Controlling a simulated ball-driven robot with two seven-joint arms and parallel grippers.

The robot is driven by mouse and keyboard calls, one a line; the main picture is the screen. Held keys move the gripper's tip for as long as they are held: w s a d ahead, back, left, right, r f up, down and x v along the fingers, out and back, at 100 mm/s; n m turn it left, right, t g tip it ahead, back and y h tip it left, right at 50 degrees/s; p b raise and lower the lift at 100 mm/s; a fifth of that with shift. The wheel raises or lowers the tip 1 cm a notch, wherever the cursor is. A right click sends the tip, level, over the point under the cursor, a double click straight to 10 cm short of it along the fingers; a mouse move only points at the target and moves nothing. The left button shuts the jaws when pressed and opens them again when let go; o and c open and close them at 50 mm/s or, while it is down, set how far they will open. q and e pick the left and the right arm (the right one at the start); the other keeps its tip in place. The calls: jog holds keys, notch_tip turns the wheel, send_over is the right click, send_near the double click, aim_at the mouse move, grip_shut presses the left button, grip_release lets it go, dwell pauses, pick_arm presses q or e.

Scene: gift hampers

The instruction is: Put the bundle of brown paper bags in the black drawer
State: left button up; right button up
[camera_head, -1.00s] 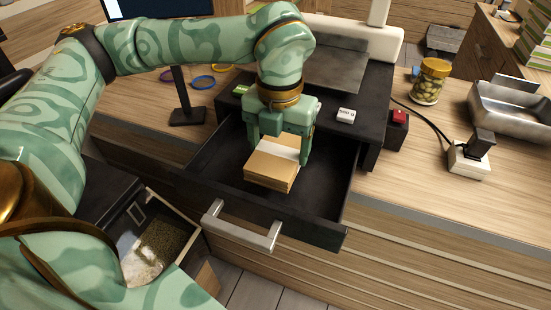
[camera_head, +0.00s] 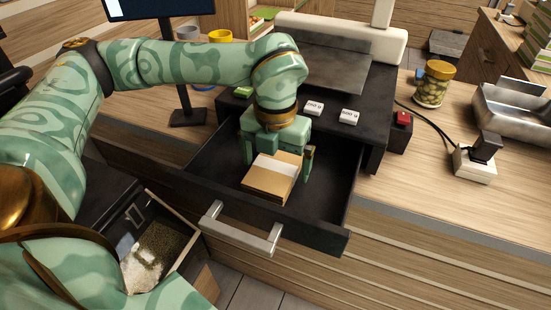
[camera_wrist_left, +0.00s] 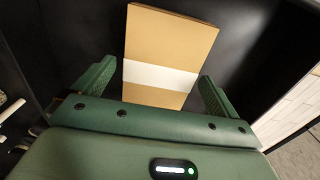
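The bundle of brown paper bags (camera_head: 268,184), with a white band (camera_head: 277,167) around it, is inside the open black drawer (camera_head: 325,190). It appears to lie on the drawer floor, slightly turned. My left gripper (camera_head: 277,160) is over the drawer from behind the bundle, fingers pointing down. In the left wrist view the bundle (camera_wrist_left: 165,40) lies between and beyond the two fingers (camera_wrist_left: 158,82), with gaps at both sides, so the gripper looks open. My right gripper is not in view.
The drawer's grey handle (camera_head: 240,235) faces front. Behind stands a black unit with small white blocks (camera_head: 350,116). To the right are a red-buttoned box (camera_head: 402,120), a jar (camera_head: 433,84) and a metal tray (camera_head: 515,115). A bin (camera_head: 155,245) stands at lower left.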

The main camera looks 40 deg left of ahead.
aim_at(274, 165)
pick_arm(q)
notch_tip(274, 165, up, 12)
jog(key=p, duration=0.3)
jog(key=shift+r, duration=0.2)
jog(key=shift+a, duration=0.1)
